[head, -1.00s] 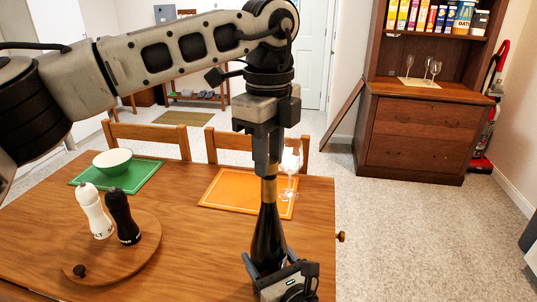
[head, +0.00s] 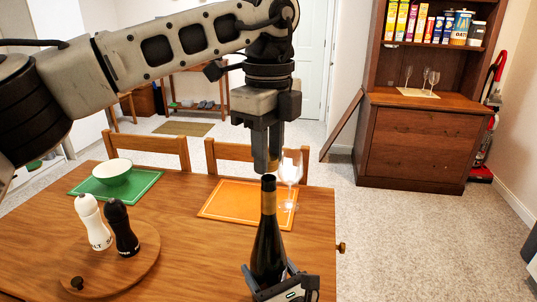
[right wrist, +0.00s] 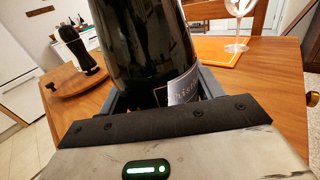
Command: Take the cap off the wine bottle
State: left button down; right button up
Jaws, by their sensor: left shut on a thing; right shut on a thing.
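The dark wine bottle (head: 267,245) with a gold neck band stands upright near the table's front right edge. My right gripper (head: 268,272) is shut around its lower body; the bottle and part of its label also show in the right wrist view (right wrist: 150,45). My left gripper (head: 267,165) points straight down just above the bottle's mouth, whose dark rim shows beneath the fingertips. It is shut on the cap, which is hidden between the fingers.
A wine glass (head: 290,170) stands on the orange mat (head: 225,203) close behind the bottle. White and black mills (head: 122,228) stand on a round board (head: 135,270) at left. A white bowl (head: 112,172) sits on a green mat (head: 145,180).

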pick_arm(q)
jog(key=shift+r, duration=1.55)
pick_arm(e)
jog(key=o, duration=2)
jog(key=shift+c, duration=0.2)
